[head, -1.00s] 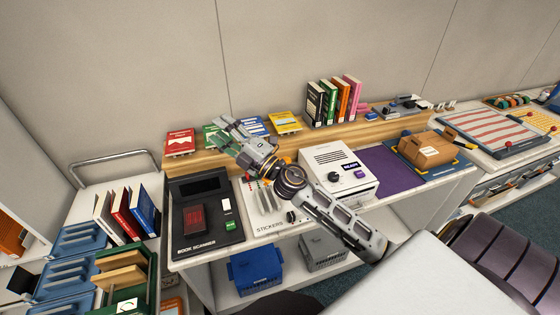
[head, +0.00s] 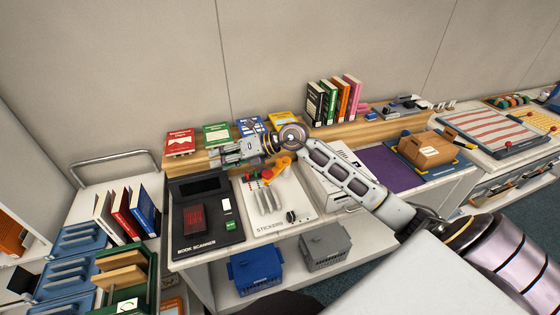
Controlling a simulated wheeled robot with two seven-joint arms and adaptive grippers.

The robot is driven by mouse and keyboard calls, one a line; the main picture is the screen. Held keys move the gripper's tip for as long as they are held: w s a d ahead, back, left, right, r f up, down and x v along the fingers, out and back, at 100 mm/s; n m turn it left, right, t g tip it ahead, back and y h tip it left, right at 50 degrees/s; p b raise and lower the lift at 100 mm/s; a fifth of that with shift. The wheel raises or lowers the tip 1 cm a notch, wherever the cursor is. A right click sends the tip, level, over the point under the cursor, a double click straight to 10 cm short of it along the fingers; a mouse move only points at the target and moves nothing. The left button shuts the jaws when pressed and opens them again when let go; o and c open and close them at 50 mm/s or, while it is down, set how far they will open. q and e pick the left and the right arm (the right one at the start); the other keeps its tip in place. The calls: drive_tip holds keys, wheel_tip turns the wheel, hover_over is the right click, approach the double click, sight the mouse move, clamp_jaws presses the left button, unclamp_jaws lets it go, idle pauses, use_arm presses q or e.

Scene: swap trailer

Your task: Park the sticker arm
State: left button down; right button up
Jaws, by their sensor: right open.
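My right arm reaches in from the right, across the white box with a dial (head: 333,182), which it partly hides. My right gripper (head: 222,155) points left. It is open and looks empty, above the back of the bench between the book scanner (head: 207,215) and the row of flat books. The white STICKERS board (head: 297,205) lies below and to the right of it, with several grey upright pieces (head: 267,200), red knobs and an orange piece (head: 279,171) showing. My left gripper is out of view.
Flat red (head: 180,142), green, blue and yellow books lie on the wooden ledge. Upright books (head: 333,100) stand further right. A purple mat (head: 388,168) and cardboard box (head: 427,150) are right of my arm. Blue (head: 255,270) and grey bins sit on the lower shelf.

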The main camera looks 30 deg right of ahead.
drive_tip(key=w+d+f+g+h, duration=0.1)
drive_tip(key=d+f+h, duration=0.15)
drive_tip(key=d, duration=0.35)
drive_tip(key=d+f+g+h, duration=0.1)
drive_tip(key=d+h, duration=0.3)
drive_tip(key=d, duration=0.1)
drive_tip(key=m+g+h, duration=0.1)
drive_tip(key=h, duration=0.4)
approach(280, 161)
drive_tip(key=v, duration=0.5)
drive_tip(key=shift+w+d+f, duration=0.15)
drive_tip(key=shift+d, duration=0.05)
drive_tip(key=shift+f+y, duration=0.15)
drive_tip(key=shift+y, duration=0.1)
drive_tip(key=shift+p+x, duration=1.15)
drive_tip(key=shift+x, duration=5.65)
